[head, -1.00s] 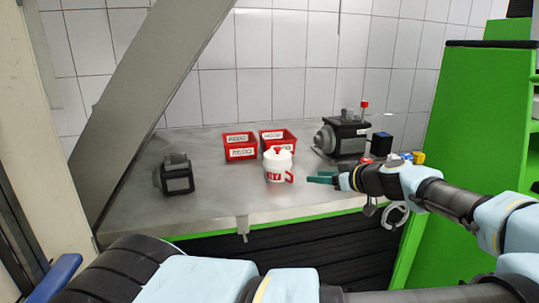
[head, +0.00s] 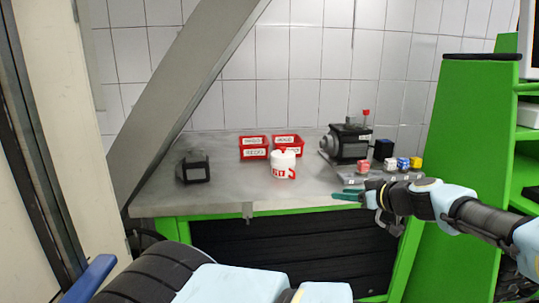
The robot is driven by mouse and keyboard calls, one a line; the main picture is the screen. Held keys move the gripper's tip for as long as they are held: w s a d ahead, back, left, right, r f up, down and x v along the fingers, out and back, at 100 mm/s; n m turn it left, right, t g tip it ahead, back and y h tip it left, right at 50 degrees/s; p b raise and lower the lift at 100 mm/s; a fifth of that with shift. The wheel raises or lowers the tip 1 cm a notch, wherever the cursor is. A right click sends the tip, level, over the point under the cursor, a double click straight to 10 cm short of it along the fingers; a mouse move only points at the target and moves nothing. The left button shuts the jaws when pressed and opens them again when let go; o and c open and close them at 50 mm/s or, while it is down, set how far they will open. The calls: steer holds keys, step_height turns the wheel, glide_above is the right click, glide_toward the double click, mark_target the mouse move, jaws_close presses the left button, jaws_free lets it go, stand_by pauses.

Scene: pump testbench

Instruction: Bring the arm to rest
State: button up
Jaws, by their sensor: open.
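My gripper (head: 347,196) is at the end of my arm, which reaches in from the right in the head view. Its green fingers point left, near the front right edge of the steel workbench (head: 230,203). It is open, and I see nothing held between the fingers. A white mug (head: 284,165) with red lettering and a red handle stands on the bench, left of the gripper and apart from it.
Two red bins (head: 254,147) with labels stand behind the mug. A dark pump (head: 347,143) is at the back right, a black motor-like part (head: 193,167) at the left. Several coloured cubes (head: 390,165) sit on a grey tray behind my arm. A green cabinet (head: 466,130) stands at right.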

steer(key=a+f+g, duration=0.5)
steer(key=a+f, duration=0.2)
steer(key=a, duration=0.6)
steer(key=s+a+f+m+g+h, duration=0.2)
steer(key=s+a+f+g+h, duration=0.15)
steer(key=s+a+g, duration=0.5)
steer(key=s+a+r+m+t+h, duration=0.2)
steer(key=a+r, duration=0.1)
steer(key=r, duration=0.2)
steer(key=s+a+r+m+t+h, duration=0.1)
steer(key=s+a+r+m, duration=0.1)
steer(key=r, duration=0.4)
steer(key=shift+s+a+m+t+h, duration=0.35)
steer(key=shift+a+m, duration=0.2)
steer(key=shift+m, duration=0.15)
